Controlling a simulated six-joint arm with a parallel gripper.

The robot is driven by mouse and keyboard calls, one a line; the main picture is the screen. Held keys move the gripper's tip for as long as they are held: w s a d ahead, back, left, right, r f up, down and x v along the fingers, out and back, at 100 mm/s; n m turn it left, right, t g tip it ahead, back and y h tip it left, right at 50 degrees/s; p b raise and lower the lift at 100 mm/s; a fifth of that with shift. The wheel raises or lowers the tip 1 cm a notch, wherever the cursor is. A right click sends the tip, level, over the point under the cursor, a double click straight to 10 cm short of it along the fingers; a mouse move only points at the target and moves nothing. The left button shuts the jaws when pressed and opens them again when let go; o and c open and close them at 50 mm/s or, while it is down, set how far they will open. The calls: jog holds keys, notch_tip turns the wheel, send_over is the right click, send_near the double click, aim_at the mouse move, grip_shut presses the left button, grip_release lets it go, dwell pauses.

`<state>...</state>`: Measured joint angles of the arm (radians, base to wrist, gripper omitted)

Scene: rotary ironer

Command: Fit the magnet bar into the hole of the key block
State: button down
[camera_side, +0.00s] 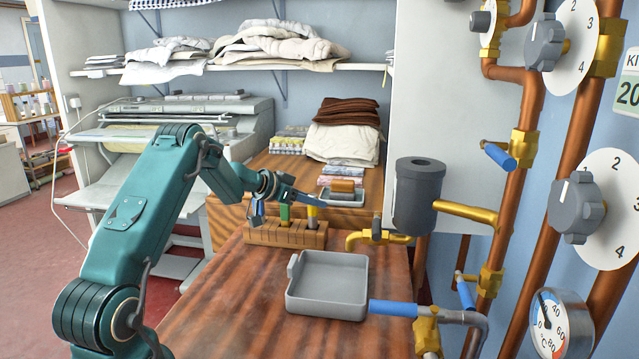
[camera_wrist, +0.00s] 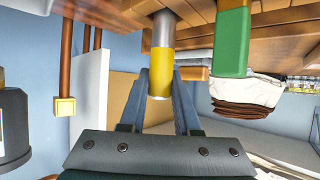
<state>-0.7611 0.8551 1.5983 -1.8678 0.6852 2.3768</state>
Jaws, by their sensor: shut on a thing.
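The magnet bar, a round bar with a yellow section and a grey end, is between my gripper's fingers in the wrist view (camera_wrist: 161,70). In the side view it is upright at the right end of the key block (camera_side: 311,215). My gripper (camera_side: 312,202) is shut on its yellow part. The key block (camera_side: 285,235) is a long wooden block with several openings. The bar's grey end meets or overlaps the block's edge in the wrist view; I cannot tell whether it is inside a hole. A green piece (camera_side: 284,212) and a blue piece (camera_side: 258,213) stand in the block.
A grey tray (camera_side: 327,288) lies empty on the wooden table (camera_side: 225,318) in front of the block. A brass pipe (camera_side: 375,237) and a dark grey cylinder (camera_side: 418,195) stand right of the block. Folded cloths (camera_side: 343,141) lie behind it.

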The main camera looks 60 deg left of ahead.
jog(key=shift+f, duration=0.1)
jog(key=c, duration=0.6)
grip_release()
